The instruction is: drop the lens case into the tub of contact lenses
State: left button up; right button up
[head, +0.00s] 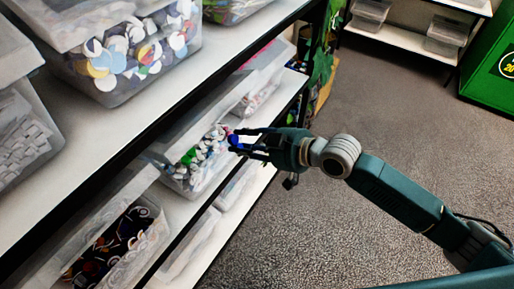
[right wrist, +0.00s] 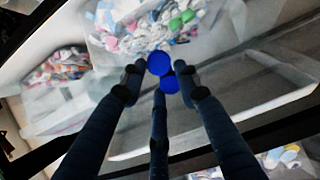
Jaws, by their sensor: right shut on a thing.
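The lens case shows as two round blue caps in the right wrist view (right wrist: 160,63) and as a small blue spot in the head view (head: 233,140). My right gripper (head: 238,141) is shut on it, with three dark fingers around it in the right wrist view (right wrist: 161,78). The clear tub of contact lenses (head: 203,180) stands on the lower shelf, filled with small white, green and red pieces. The lens case is at the tub's right side in the head view, close to the contents; its exact height above them is hard to tell. My left gripper is not in view.
The upper white shelf (head: 150,105) with its dark edge overhangs to the left of the tub. Neighbouring clear bins stand on the same shelf, one with dark and orange pieces (head: 150,240). Open carpet (head: 370,110) lies to the right.

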jog(key=w+a+f+b, duration=0.1)
jog(key=w+a, duration=0.4)
jog(key=a, duration=0.3)
jog(key=shift+w+b, duration=0.35)
jog(key=shift+w, duration=0.05)
jog(key=o, duration=0.8)
jog(key=v, duration=1.2)
